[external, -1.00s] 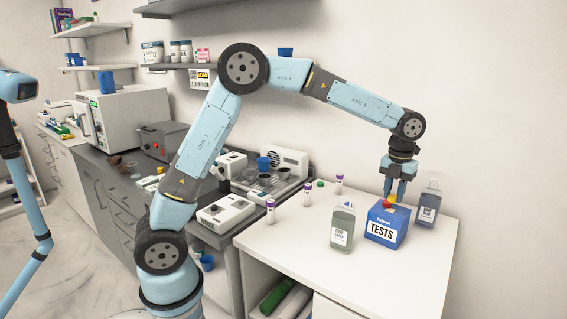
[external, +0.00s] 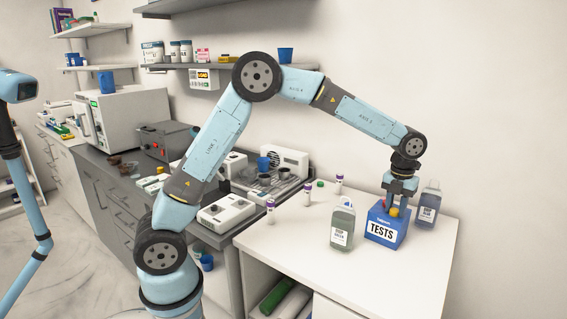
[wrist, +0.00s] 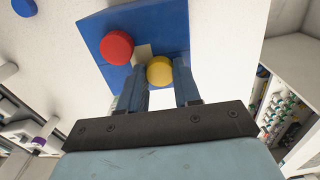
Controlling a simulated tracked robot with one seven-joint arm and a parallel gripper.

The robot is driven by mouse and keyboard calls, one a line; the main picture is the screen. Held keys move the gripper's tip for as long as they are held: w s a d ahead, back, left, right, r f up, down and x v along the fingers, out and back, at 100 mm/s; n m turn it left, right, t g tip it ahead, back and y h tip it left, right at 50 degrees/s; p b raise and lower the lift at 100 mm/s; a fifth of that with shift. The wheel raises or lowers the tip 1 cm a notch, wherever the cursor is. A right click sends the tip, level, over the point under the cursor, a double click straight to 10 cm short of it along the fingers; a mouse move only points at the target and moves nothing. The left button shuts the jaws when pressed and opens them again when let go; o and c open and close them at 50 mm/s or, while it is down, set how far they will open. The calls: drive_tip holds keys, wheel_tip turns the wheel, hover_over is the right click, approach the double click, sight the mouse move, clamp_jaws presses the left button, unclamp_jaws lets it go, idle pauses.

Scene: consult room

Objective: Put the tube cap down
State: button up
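The yellow tube cap (wrist: 160,71) is between the fingertips of my gripper (wrist: 161,78), which is shut on it. In the external view the yellow cap (external: 394,212) is low at the top of the blue TESTS box (external: 376,232). I cannot tell whether it touches the box. The red cap (wrist: 117,46) lies on the blue box, just left of my gripper in the wrist view. My gripper (external: 393,208) points down over the box, and its fingers partly hide the box top.
A clear bottle (external: 342,226) stands left of the box and a blue-grey bottle (external: 428,208) stands behind it at right. Tubes with purple caps (external: 271,211) and a green cap (external: 320,183) are on the white table. The table front (external: 400,285) is clear.

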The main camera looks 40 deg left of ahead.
sight(395, 210)
drive_tip(key=o, duration=0.4)
drive_tip(key=shift+r, duration=0.1)
wheel_tip(395, 210, up, 11)
drive_tip(key=s+a+r+n+t, duration=0.1)
drive_tip(key=a+r+n, duration=0.35)
drive_tip(key=a, duration=0.35)
drive_tip(key=s+a+r+n+t, duration=0.1)
drive_tip(key=s+a+r+n, duration=0.15)
drive_tip(key=a+n, duration=0.5)
drive_tip(key=s+a+n+t, duration=0.1)
drive_tip(key=s+a+n, duration=0.65)
drive_tip(key=a, duration=0.55)
drive_tip(key=s+a+n+t, duration=0.1)
drive_tip(key=s+a+n, duration=0.7)
drive_tip(key=a, duration=0.5)
drive_tip(key=shift+s+a+f+n+t, duration=0.25)
drive_tip(key=shift+s+a+f+n, duration=0.45)
drive_tip(key=shift+s+a+n, duration=0.7)
drive_tip(key=shift+s+a+f+n+t, duration=0.3)
drive_tip(key=shift+s+a+f+n, duration=0.4)
drive_tip(key=shift+s+n, duration=0.75)
drive_tip(key=shift+s+a+f+n+t, duration=0.25)
drive_tip(key=shift+s+a+f+n, duration=0.65)
drive_tip(key=shift+n, duration=1)
